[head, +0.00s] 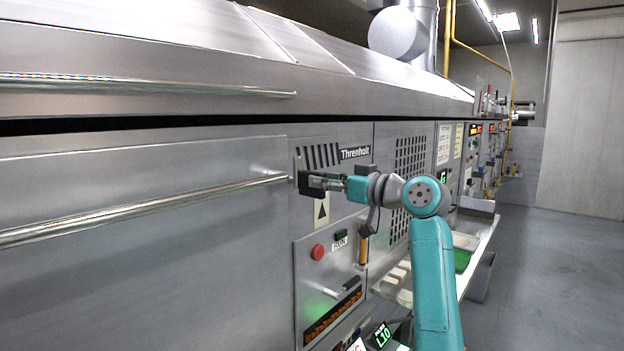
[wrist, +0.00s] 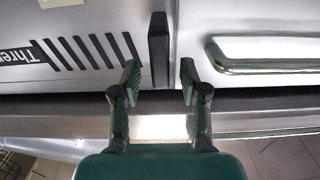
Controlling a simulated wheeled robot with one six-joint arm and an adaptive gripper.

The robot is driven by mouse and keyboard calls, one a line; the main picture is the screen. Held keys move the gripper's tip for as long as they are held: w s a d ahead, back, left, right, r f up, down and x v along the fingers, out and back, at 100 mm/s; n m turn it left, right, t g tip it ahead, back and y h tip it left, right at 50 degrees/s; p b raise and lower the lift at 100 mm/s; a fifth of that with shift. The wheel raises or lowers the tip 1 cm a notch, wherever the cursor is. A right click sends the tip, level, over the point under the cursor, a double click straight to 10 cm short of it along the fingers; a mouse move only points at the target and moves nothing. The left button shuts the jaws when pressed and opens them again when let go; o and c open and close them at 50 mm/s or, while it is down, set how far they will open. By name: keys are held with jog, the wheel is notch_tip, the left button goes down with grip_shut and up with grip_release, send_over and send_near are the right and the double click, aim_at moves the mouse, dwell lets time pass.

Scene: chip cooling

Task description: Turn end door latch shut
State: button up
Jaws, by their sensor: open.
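The end door latch (wrist: 158,45) is a black upright bar at the seam between the door and the vented panel in the wrist view. My gripper (wrist: 160,82) is open, with one fingertip on each side of the latch's near end. I see gaps on both sides, and no grip on it. The end door (wrist: 255,20) carries a long metal handle bar (wrist: 265,65). In the head view, my gripper (head: 318,182) is at the door's right edge (head: 270,150). There, the dark fingertips and latch overlap and are hard to tell apart.
The door's handle bar (head: 150,208) ends close beside my gripper. Below are an arrow label (head: 321,210), a red button (head: 317,252) and an orange-handled part (head: 362,250). A metal hood edge (head: 200,105) runs above. Open floor (head: 550,270) lies to the right.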

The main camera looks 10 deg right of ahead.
aim_at(300, 176)
jog(key=shift+x, duration=2.1)
grip_shut()
